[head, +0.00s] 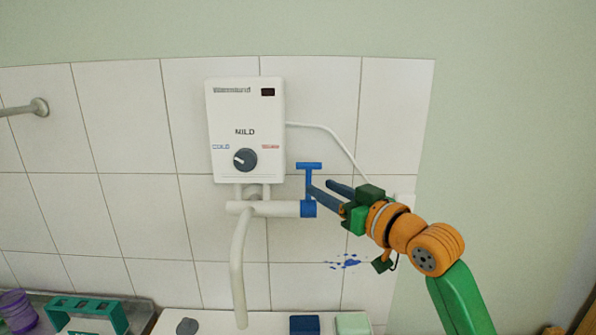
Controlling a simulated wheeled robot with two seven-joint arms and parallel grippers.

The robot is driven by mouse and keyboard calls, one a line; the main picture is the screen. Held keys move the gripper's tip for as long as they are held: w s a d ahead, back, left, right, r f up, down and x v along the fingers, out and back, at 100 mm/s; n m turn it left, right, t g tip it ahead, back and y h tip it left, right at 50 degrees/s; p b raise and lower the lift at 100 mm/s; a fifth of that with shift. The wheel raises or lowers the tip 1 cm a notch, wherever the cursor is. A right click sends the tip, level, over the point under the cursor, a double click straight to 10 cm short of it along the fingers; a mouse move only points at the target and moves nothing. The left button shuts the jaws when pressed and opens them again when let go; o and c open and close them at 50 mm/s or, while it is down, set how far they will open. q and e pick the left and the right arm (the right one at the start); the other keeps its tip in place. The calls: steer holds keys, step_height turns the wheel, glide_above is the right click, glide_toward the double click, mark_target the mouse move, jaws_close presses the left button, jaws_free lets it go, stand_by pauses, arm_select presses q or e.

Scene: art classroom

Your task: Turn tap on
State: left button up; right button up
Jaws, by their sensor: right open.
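The tap has a blue T-shaped handle (309,167) on a blue collar at the right end of a white pipe. A long white spout (238,270) hangs down from that pipe. A white water heater (245,110) with a dark dial (244,159) is on the wall just above. My right gripper (320,187) comes in from the right, with its two blue fingers apart. The nearer fingertip overlaps the handle's stem in the picture; I cannot tell whether it touches. My left gripper is out of view.
Below are a teal rack (86,314), a purple container (16,309), a blue block (304,325) and a pale green block (353,323). A metal rail (36,107) sticks out at left. The tiled wall behind the tap is close; blue splashes mark it.

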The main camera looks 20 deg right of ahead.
mark_target(310, 179)
steer(key=w+p, duration=0.1)
steer(key=w+a+r+p, duration=0.1)
steer(key=shift+w+a+r+p, duration=0.2)
steer(key=shift+r+p, duration=0.1)
steer(key=shift+p, duration=0.1)
steer(key=shift+w+a+f+p, duration=0.15)
steer(key=shift+w+a+f, duration=0.05)
steer(key=shift+w, duration=0.4)
steer(key=shift+w+a+f+p, duration=0.15)
steer(key=shift+w+a, duration=0.05)
steer(key=shift+w, duration=0.4)
steer(key=shift+w+f, duration=0.15)
steer(key=shift+w, duration=0.05)
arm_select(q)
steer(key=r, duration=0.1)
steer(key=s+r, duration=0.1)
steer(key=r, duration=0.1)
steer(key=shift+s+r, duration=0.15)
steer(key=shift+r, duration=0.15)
arm_select(e)
steer(key=shift+s, duration=0.25)
jaws_close()
